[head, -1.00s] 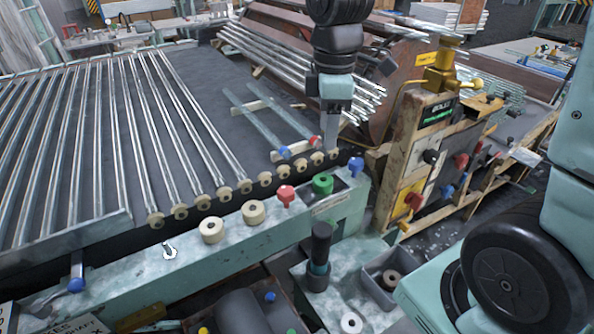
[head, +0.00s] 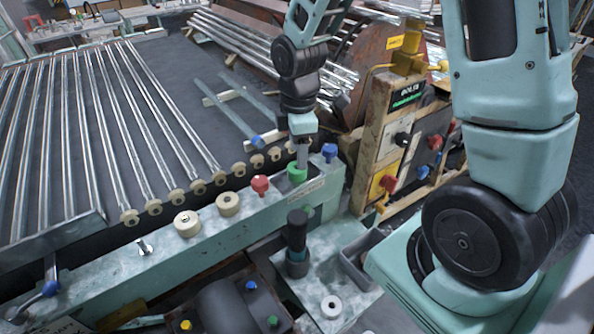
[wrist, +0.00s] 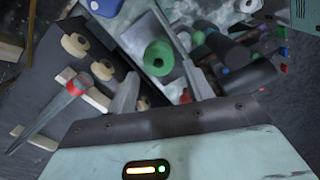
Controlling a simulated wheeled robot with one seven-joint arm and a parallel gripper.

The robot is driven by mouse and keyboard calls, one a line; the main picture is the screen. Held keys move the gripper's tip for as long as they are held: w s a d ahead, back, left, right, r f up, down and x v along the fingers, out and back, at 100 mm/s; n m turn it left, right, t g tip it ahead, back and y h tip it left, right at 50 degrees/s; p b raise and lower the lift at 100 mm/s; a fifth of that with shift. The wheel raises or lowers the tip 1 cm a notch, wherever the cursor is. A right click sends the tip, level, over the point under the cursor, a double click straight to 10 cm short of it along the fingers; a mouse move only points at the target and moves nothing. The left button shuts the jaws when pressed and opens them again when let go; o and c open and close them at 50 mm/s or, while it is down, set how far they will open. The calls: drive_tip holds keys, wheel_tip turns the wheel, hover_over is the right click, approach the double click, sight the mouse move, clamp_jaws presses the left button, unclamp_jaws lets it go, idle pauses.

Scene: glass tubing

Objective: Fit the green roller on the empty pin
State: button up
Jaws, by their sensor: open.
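The green roller (head: 297,173) stands at the right end of the pale green rail (head: 170,258), beside the blue knob (head: 329,152). My gripper (head: 301,160) is open directly above it, pointing down. In the wrist view the green roller (wrist: 158,58), with a dark centre hole, shows between the fingertips of my open gripper (wrist: 160,70). I cannot tell whether the fingers touch it. A bare metal pin (head: 143,246) stands on the rail's left part. Two cream rollers (head: 187,223) and a red knob (head: 260,186) stand between it and the green roller.
Glass tubes lie on the conveyor (head: 90,140) behind the rail, with a row of cream wheels along its edge. The control box (head: 400,130) stands right of my gripper. A black-handled tool (head: 297,240) and a white ring (head: 331,306) are in front.

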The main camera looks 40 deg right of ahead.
sight(297, 172)
drive_tip(key=shift+w+f+p, duration=0.2)
drive_tip(key=shift+f+p, duration=0.15)
drive_tip(key=shift+f, duration=2.35)
drive_tip(key=c, duration=0.7)
